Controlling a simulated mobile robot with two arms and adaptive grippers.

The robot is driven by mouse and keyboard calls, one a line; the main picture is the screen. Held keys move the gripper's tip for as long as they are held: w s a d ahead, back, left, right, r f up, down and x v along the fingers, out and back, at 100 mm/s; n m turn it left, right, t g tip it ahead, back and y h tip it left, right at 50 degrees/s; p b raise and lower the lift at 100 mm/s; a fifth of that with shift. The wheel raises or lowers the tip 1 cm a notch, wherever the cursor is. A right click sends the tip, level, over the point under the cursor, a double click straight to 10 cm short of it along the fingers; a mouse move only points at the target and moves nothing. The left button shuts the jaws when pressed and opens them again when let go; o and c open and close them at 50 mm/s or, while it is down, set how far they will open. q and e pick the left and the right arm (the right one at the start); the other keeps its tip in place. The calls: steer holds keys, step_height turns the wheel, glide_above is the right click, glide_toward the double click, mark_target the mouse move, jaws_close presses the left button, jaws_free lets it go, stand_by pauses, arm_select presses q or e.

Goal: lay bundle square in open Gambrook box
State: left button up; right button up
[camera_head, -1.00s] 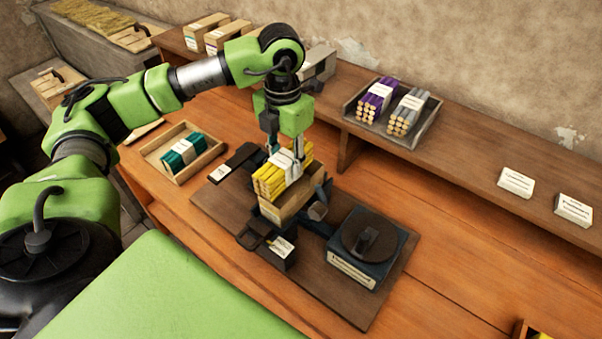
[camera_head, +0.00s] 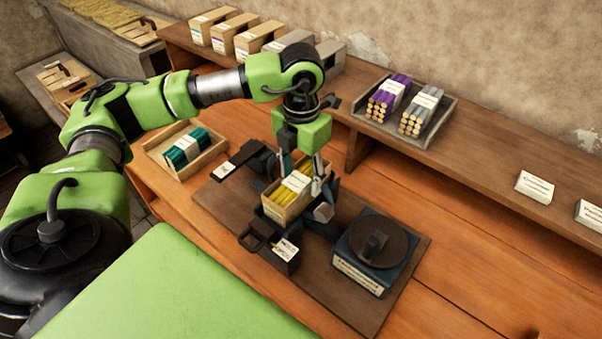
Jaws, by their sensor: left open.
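The yellow bundle (camera_head: 284,192) with its white paper band lies inside the open wooden box (camera_head: 286,213), its top about level with the rim. It looks lined up with the box walls. The box sits in the dark press fixture on a brown board. My left gripper (camera_head: 301,184) is open, with its fingers pointing down at the bundle's band, one on either side. I cannot tell whether the fingers touch the bundle or the box wall. No lettering on the box can be read. My right gripper is not in view.
A handwheel (camera_head: 375,246) on a labelled blue-grey base stands right of the box. A tray with a green bundle (camera_head: 187,148) is to the left. Purple bundles (camera_head: 389,94) and grey bundles (camera_head: 421,108) lie in a tray on the back shelf (camera_head: 470,147). The table's right side is clear.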

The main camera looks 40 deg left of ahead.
mark_target(301, 179)
arm_select(q)
steer(key=shift+a+r, duration=0.1)
steer(key=shift+r, duration=0.05)
step_height(301, 179, up, 12)
steer(key=b, duration=0.2)
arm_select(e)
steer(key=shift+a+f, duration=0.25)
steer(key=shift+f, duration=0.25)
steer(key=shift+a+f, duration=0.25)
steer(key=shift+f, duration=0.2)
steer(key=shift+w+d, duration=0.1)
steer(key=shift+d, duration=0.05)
